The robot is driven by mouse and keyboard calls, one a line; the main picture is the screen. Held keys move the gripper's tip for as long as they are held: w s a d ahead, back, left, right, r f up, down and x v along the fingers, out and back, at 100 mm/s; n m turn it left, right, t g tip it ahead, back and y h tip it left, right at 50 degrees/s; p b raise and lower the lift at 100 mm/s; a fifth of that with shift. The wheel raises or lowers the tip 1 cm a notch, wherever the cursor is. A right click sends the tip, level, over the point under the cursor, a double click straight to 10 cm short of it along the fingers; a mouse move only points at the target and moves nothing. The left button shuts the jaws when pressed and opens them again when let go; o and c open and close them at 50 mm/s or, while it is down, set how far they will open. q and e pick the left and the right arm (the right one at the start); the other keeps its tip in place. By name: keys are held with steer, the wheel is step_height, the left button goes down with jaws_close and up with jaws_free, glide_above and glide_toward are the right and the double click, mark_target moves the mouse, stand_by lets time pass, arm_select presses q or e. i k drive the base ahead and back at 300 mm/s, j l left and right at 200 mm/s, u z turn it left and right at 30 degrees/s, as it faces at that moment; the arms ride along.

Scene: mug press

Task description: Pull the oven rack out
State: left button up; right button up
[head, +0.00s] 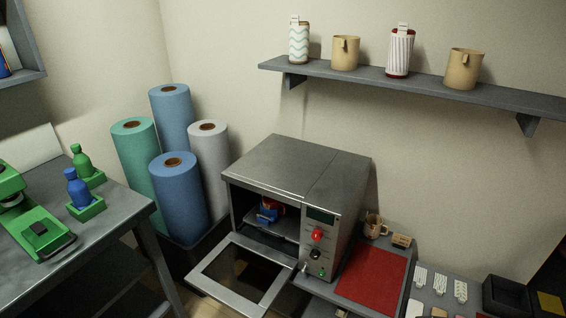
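The oven (300,165) is a grey metal box in the middle of the head view. Its door (245,277) hangs open, folded down toward me, with a dark window in it. The rack (287,224) is inside the oven's dark opening, and its front edge is hard to make out. A small blue and red object (268,211) rests on or just above the rack. Neither of my grippers shows in this view.
A red mat (372,280) and a mug (373,225) are right of the oven. Rolls (178,195) stand behind left. A table (115,206) with green and blue bottles is at left. A wall shelf (430,85) holds cups. Space above the open door is clear.

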mark_target(288, 228)
steer(key=i+l+u, duration=0.1)
steer(key=u, duration=0.25)
steer(key=i+l+u, duration=0.15)
steer(key=i+u, duration=0.25)
steer(key=i+l+u, duration=0.1)
steer(key=u, duration=0.25)
steer(key=l, duration=0.1)
